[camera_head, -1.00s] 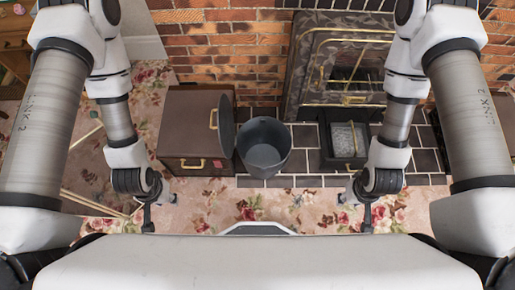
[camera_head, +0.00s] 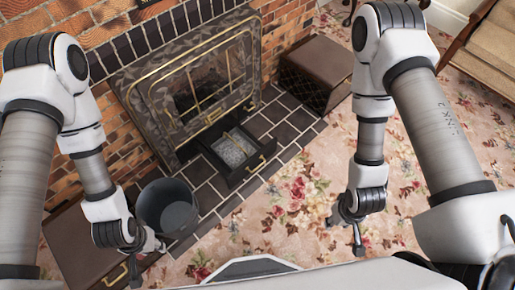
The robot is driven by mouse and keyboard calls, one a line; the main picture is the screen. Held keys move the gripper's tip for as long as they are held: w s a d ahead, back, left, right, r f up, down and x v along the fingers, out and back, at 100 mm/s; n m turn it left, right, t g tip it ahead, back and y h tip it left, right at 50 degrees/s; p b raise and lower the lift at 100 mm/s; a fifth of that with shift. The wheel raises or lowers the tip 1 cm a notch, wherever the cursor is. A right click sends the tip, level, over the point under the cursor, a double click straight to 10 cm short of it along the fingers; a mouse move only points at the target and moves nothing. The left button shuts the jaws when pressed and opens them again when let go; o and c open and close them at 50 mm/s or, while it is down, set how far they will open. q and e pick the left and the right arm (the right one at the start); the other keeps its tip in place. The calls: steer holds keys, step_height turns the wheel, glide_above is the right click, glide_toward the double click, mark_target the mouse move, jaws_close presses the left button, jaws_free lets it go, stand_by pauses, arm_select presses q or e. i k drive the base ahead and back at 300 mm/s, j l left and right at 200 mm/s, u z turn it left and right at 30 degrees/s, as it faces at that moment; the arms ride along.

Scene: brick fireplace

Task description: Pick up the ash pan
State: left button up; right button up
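My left gripper (camera_head: 135,268) hangs low at the left, beside the bucket and well apart from the pan. My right gripper (camera_head: 354,238) hangs over the flowered carpet, right of and nearer than the pan. Both grippers show edge-on, so their opening cannot be told. I see nothing held in either.
A dark bucket (camera_head: 167,208) stands on the hearth left of the pan. A brown box (camera_head: 83,252) is at the lower left, partly behind my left arm. Another brown box (camera_head: 317,66) stands right of the fireplace (camera_head: 185,82). Flowered carpet (camera_head: 285,215) is open in front.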

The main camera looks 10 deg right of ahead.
mark_target(234, 147)
steer(key=i+l+z, duration=0.25)
steer(key=i, duration=0.45)
steer(key=i+l+z, duration=0.2)
steer(key=i, duration=0.5)
steer(key=j, duration=0.1)
